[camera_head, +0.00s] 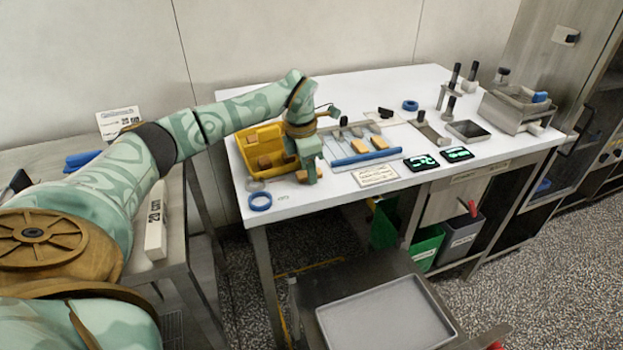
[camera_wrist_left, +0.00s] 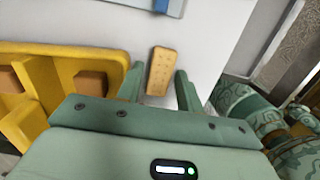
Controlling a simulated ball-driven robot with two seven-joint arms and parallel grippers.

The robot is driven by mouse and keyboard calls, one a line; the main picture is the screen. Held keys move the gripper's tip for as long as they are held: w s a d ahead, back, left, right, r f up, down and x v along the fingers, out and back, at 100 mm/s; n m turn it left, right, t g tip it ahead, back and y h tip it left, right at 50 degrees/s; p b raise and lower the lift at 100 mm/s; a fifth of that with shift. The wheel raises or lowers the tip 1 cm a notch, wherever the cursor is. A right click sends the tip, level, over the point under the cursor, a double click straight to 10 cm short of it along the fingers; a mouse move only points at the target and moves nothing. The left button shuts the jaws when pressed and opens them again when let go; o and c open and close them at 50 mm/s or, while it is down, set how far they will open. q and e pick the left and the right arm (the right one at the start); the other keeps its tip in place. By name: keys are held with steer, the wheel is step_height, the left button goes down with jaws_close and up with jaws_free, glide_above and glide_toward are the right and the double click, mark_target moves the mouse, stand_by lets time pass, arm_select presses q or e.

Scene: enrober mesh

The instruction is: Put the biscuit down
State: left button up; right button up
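A tan, oblong biscuit (camera_wrist_left: 161,70) with small holes shows in the left wrist view, on the white table top (camera_wrist_left: 205,45). It lies between and a little beyond the fingertips of my left gripper (camera_head: 310,177), with a visible gap on each side. The gripper is open and points down at the table just right of the yellow tray (camera_wrist_left: 110,60). In the head view the biscuit (camera_head: 301,176) shows low beside the fingers, partly hidden by them. My right gripper is in neither view.
The yellow tray (camera_head: 241,153) holds tan blocks in compartments. A blue ring (camera_head: 260,201) lies at the table's front left. A pale board with a blue bar (camera_head: 366,158) and more tan pieces is right of my gripper. A grey tray (camera_head: 385,318) stands lower, in front.

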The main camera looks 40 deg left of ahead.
arm_select(q)
steer(key=c, duration=0.5)
steer(key=shift+r, duration=0.1)
steer(key=shift+c, duration=0.2)
